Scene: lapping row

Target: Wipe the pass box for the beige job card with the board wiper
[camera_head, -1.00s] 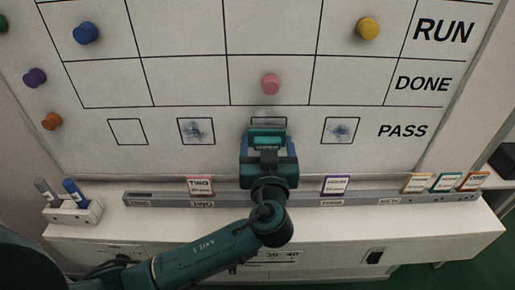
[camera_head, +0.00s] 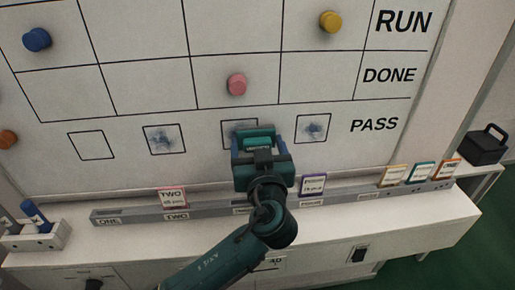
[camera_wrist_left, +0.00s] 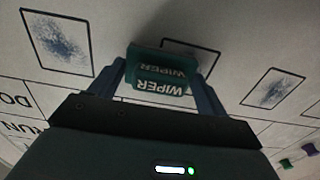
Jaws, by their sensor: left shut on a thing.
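My left gripper (camera_head: 258,150) is shut on the teal board wiper (camera_head: 254,131), at the third box of the PASS row. The wiper also shows in the left wrist view (camera_wrist_left: 160,72), lettered WIPER, close to the board; contact is unclear. That third pass box (camera_head: 229,128) is partly hidden by the wiper; its visible part looks clear. The second pass box (camera_head: 164,139) and the fourth pass box (camera_head: 312,128) have blue-grey smudges. The first pass box (camera_head: 91,145) looks clean. A tan-edged card (camera_head: 394,175) stands on the rail's right part. My right gripper is out of view.
The card rail (camera_head: 130,216) runs below the board, with a pink-edged card (camera_head: 172,196), a purple-edged card (camera_head: 313,184), and teal and orange ones at right. A marker holder (camera_head: 40,238) stands at left, a black case (camera_head: 484,146) at right. Magnets dot the board.

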